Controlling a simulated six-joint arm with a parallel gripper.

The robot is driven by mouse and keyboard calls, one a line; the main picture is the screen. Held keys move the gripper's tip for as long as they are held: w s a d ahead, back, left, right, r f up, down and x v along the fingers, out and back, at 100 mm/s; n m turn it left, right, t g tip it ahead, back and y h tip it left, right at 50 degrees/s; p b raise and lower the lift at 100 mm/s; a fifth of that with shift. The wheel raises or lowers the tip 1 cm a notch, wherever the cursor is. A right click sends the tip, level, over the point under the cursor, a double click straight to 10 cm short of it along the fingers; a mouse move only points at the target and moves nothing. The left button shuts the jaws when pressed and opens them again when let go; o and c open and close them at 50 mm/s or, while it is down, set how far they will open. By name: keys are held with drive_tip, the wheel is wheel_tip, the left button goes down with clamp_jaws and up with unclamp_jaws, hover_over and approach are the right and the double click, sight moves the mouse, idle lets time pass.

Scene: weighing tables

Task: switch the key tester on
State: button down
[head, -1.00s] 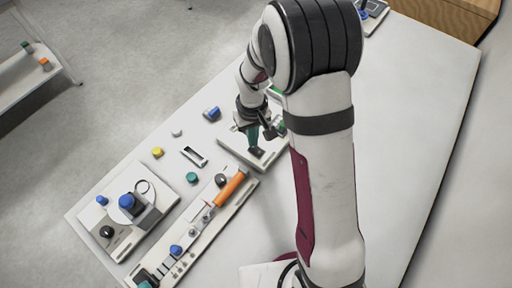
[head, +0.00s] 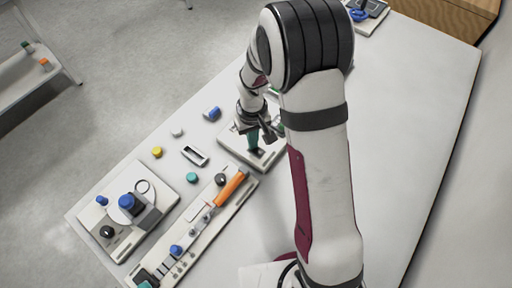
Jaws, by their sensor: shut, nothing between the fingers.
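A low white box (head: 234,147) with a dark switch-like part (head: 258,152) on top stands near the middle of the table. It seems to be the key tester, but I can read no label. My gripper (head: 253,148) points down over this box, its teal fingertips shut and empty, close beside the dark part. I cannot tell whether they touch it. My arm covers the box's right side, and the switch's position is too small to make out.
A long panel with an orange handle (head: 231,186) lies just in front. A white station with a blue knob (head: 127,201) stands at left. Yellow (head: 157,152), teal (head: 192,177) and blue (head: 212,113) pieces lie around.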

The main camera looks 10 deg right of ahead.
drive_tip(key=shift+f, duration=0.15)
drive_tip(key=shift+r, duration=3.55)
